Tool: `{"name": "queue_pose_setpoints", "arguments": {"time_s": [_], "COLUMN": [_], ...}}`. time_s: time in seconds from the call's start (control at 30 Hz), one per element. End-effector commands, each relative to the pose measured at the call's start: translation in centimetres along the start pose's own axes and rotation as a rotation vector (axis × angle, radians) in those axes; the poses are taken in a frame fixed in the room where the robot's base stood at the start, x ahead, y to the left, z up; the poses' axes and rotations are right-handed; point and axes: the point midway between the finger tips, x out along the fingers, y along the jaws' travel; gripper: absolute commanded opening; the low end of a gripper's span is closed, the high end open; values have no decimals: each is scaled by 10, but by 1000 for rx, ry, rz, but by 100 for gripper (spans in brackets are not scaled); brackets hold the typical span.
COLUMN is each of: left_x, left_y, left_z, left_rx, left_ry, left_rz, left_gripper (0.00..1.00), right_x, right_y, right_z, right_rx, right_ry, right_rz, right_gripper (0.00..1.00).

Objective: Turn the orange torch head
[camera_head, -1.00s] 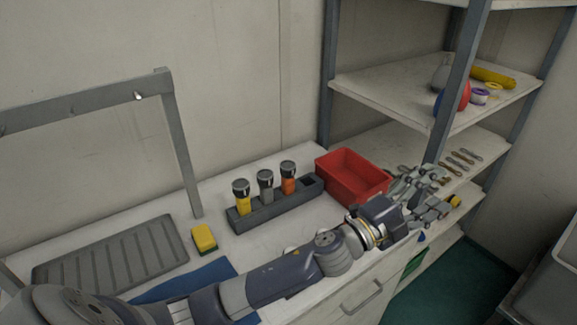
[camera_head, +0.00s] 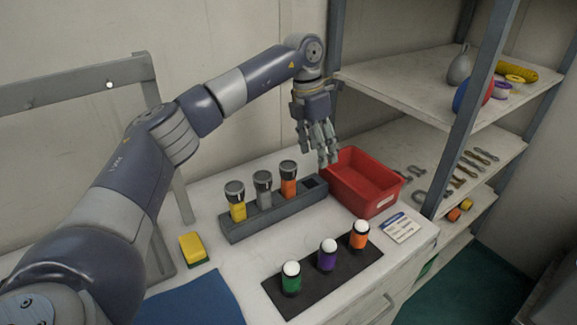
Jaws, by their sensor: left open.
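The orange torch (camera_head: 289,181), with a dark and silver head on top, stands upright in the dark rack (camera_head: 272,215), right of a grey torch (camera_head: 264,188) and a yellow torch (camera_head: 237,203). The rack's rightmost slot looks empty. My left gripper (camera_head: 325,155) is open and empty. It points down above the back left corner of the red bin, to the right of the orange torch and apart from it. My right gripper is not in view.
A red bin (camera_head: 374,200) stands right of the rack. In front, a dark mat (camera_head: 327,284) holds white-topped green (camera_head: 291,280), purple (camera_head: 327,256) and orange (camera_head: 359,236) cylinders. A label card (camera_head: 402,227), yellow sponge (camera_head: 193,249) and blue cloth (camera_head: 193,303) lie nearby. Shelves stand right.

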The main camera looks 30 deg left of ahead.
Motion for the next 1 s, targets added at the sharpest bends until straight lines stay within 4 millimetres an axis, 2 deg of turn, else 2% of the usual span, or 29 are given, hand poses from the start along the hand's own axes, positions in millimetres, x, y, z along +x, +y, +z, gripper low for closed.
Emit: {"name": "queue_pose_setpoints", "arguments": {"time_s": [0.03,0.1,0.2,0.3,0.47,0.8,1.0], "left_x": [-14,-30,-42,-41,-19,41,59], "left_y": [18,33,45,49,51,56,58], "left_z": [-14,-30,-44,-50,-54,-62,-64], "left_rx": [-31,-65,-95,-105,-103,-102,-101], "left_ry": [39,88,131,146,148,145,143], "left_rz": [42,82,110,119,117,115,116], "left_gripper": [60,60,60,60,60,60,60], "right_x": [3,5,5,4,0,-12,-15], "right_y": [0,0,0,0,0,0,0], "right_z": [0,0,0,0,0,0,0], "right_rx": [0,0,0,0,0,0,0], "right_ry": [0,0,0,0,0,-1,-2], "right_rz": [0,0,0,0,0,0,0], "right_gripper": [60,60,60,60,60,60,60]}}
